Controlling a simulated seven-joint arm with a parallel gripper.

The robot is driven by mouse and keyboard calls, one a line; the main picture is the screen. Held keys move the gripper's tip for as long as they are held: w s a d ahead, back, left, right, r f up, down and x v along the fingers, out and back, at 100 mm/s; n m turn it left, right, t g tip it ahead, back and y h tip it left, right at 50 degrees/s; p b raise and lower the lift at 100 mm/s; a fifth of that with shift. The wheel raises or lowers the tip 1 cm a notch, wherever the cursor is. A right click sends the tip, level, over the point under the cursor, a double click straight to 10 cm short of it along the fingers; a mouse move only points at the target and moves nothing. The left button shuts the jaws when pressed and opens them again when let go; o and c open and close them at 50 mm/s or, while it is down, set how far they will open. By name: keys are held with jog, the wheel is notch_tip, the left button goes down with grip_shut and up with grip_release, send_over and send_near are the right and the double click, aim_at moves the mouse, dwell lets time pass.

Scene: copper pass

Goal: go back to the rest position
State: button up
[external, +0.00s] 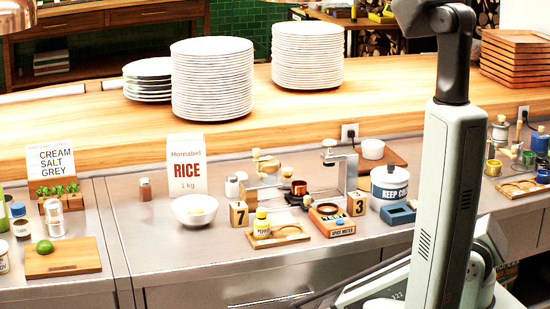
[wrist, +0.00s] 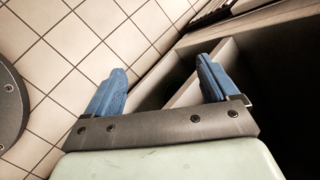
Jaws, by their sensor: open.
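My gripper (wrist: 164,88) shows in the wrist view with its two blue fingers spread apart and nothing between them. Behind the fingers are a tiled floor (wrist: 75,45) and dark cabinet-like surfaces. In the external view my arm rises at the right, in front of the counter. My gripper is out of that frame, so its place relative to the counter items cannot be seen there.
The steel counter (external: 150,245) holds a white bowl (external: 195,211), a rice pack (external: 187,166), a pepper jar on a wooden tray (external: 290,233), an orange spice meter (external: 331,220) and a white pot (external: 389,186). Plate stacks (external: 212,80) stand on the wooden ledge behind.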

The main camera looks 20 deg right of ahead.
jog(key=w+d+f+n+h, duration=0.1)
jog(key=d+f+n+h, duration=0.15)
jog(key=d, duration=1.05)
jog(key=d+f+n+h, duration=0.1)
jog(key=d+f, duration=0.2)
jog(key=d, duration=1)
jog(key=s+d+n+g+h, duration=0.1)
jog(key=s+d, duration=0.3)
jog(key=d, duration=0.6)
jog(key=s+d+r+g+h, duration=0.1)
jog(key=s+d+g, duration=0.3)
jog(key=d, duration=0.7)
jog(key=shift+s+r+n+h, duration=0.2)
jog(key=shift+s+n+h, duration=0.15)
jog(key=shift+s+h, duration=0.4)
jog(key=shift+d, duration=0.1)
